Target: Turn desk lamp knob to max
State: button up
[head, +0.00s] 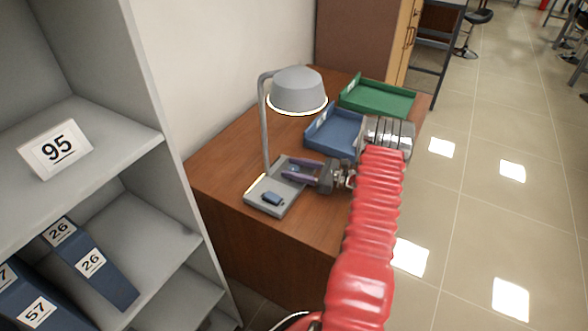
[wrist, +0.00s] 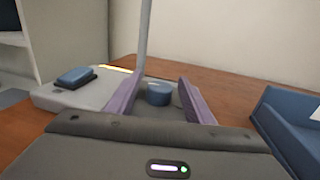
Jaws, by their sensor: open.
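A grey desk lamp (head: 297,91) stands on the brown desk, with a glowing rim under its shade. Its flat grey base (head: 260,199) carries a blue rectangular button (head: 272,198), also in the wrist view (wrist: 75,77). A round blue knob (wrist: 159,93) sits on the base between my gripper's two purple fingers. My gripper (head: 295,170) is open over the right part of the base. In the wrist view my gripper (wrist: 160,101) has a finger on each side of the knob, with gaps visible. Whether the fingertips reach past the knob is unclear.
A blue tray (head: 318,137) lies right of the lamp, close to my gripper, and a green tray (head: 405,105) lies behind it. A grey shelf (head: 150,137) with blue binders stands at the left. Tiled floor (head: 470,200) is open at the right.

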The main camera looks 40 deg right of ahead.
jog(key=shift+c, duration=0.2)
jog(key=c, duration=1)
jog(key=shift+m+t+h, duration=0.3)
jog(key=shift+m+h, duration=0.1)
jog(key=shift+h, duration=0.1)
jog(key=shift+a+m+t+h, duration=0.1)
jog(key=shift+m+t+h, duration=0.35)
jog(key=shift+m+h, duration=0.75)
jog(key=shift+m+t+h, duration=0.45)
jog(key=shift+m+h, duration=0.25)
jog(key=shift+h, duration=0.9)
jog(key=shift+m+h, duration=0.6)
jog(key=shift+h, duration=0.7)
jog(key=o, duration=1)
